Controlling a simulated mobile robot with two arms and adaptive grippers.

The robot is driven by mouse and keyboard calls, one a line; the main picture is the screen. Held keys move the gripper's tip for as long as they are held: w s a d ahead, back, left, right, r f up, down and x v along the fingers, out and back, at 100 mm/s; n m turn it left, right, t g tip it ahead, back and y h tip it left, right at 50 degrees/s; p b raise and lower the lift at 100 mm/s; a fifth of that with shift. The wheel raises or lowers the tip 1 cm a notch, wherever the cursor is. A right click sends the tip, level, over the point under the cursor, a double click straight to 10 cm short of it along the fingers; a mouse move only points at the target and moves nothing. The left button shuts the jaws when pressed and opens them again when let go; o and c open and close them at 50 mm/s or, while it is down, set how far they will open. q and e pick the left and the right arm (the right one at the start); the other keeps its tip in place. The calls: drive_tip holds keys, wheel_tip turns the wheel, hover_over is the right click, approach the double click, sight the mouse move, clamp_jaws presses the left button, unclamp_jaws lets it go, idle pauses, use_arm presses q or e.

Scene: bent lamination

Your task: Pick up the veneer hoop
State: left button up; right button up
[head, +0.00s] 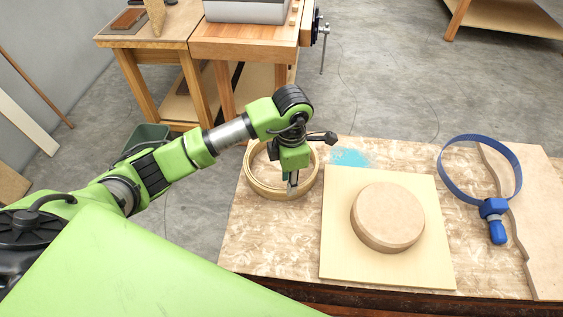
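The veneer hoop (253,179) is a pale wooden ring lying on the left part of the workbench top. My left arm reaches in from the left, and its gripper (292,187) points down at the near right part of the hoop. The fingers overlap the hoop's near wall in the picture. Whether they straddle the wall or touch it I cannot tell. The gripper and wrist hide part of the hoop's far and right side. My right gripper is not in view.
Right of the hoop, a round wooden form (388,215) sits on a pale square board (345,265). Further right are a blue band clamp (497,218) and a wavy-edged wooden board (540,220). A blue-green patch (350,157) marks the bench (245,240). Another workbench (235,38) stands behind.

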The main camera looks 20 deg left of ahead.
use_arm(q)
wheel_tip(320, 180, down, 4)
drive_tip(key=shift+f+p, duration=0.1)
drive_tip(key=shift+p, duration=1.05)
drive_tip(key=shift+f, duration=0.3)
drive_tip(key=shift+w+f, duration=0.15)
drive_tip(key=shift+f, duration=0.05)
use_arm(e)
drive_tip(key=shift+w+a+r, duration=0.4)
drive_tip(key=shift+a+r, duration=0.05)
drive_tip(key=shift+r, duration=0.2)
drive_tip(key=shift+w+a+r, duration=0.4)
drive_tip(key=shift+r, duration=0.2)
use_arm(q)
drive_tip(key=c, duration=0.7)
clamp_jaws()
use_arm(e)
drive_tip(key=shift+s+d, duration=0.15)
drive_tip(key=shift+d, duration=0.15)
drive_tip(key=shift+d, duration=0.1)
